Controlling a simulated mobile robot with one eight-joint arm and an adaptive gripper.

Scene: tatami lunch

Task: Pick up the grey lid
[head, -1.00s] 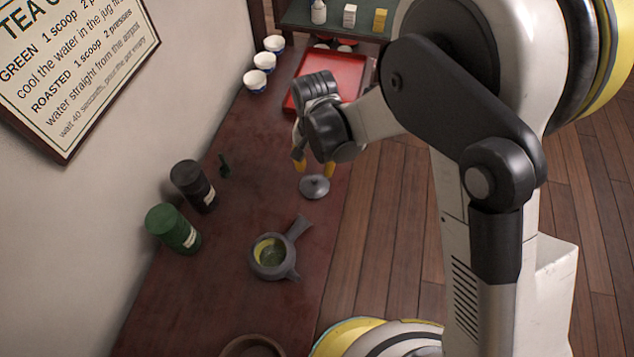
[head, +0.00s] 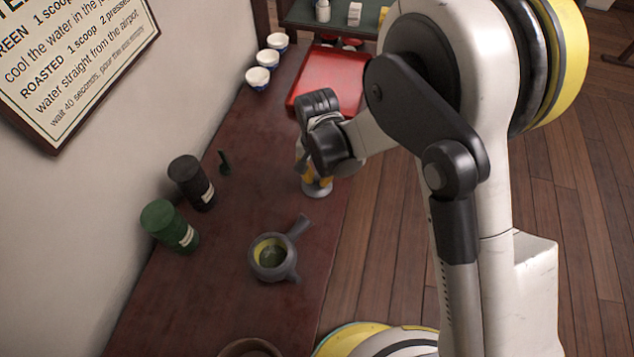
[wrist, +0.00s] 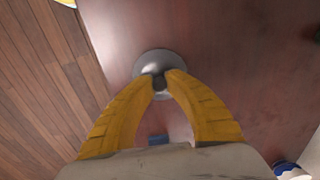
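The grey lid (head: 318,193) is a round, shiny disc with a small dark knob. It rests on the dark red table near its right edge, and its top is partly covered by my gripper (head: 317,181) in the head view. In the wrist view the lid (wrist: 153,60) lies under my fingertips. The yellow fingers of my gripper (wrist: 162,79) come together on either side of the knob and appear to touch it. The grey teapot (head: 271,258) stands open, nearer in the head view, with its side handle pointing up and right.
A black canister (head: 190,182) and a green canister (head: 168,226) stand near the wall, with a small dark green scoop (head: 224,163) beyond. A red tray (head: 328,82) and several white cups (head: 268,58) are at the far end. A brown bowl (head: 250,348) is nearest. Table around the lid is clear.

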